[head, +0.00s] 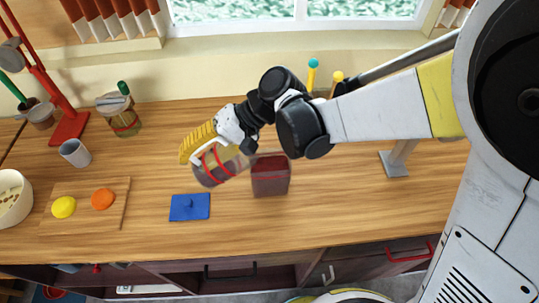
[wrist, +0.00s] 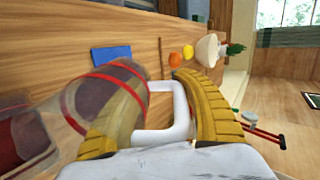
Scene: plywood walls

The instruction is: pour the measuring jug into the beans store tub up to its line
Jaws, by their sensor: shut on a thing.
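My gripper (head: 203,146) is shut on the white handle of the measuring jug (head: 211,170), above the counter. The jug is clear with red bands and tilted strongly, its clear end towards the tub. Dark red contents lie in its lower-left end; they also show in the wrist view (wrist: 108,88). The beans store tub (head: 270,178) stands upright just right of the jug, dark red inside with a red line near its top. I cannot tell its exact level against the line. In the wrist view part of the tub (wrist: 25,135) shows at the left edge.
A blue lid (head: 190,208) with a knob lies in front of the jug. A board (head: 85,207) with yellow and orange fruit, a grey cup (head: 74,152), a lidded jar (head: 122,120) and a red stand (head: 70,128) are left. The counter right of the tub is mostly clear.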

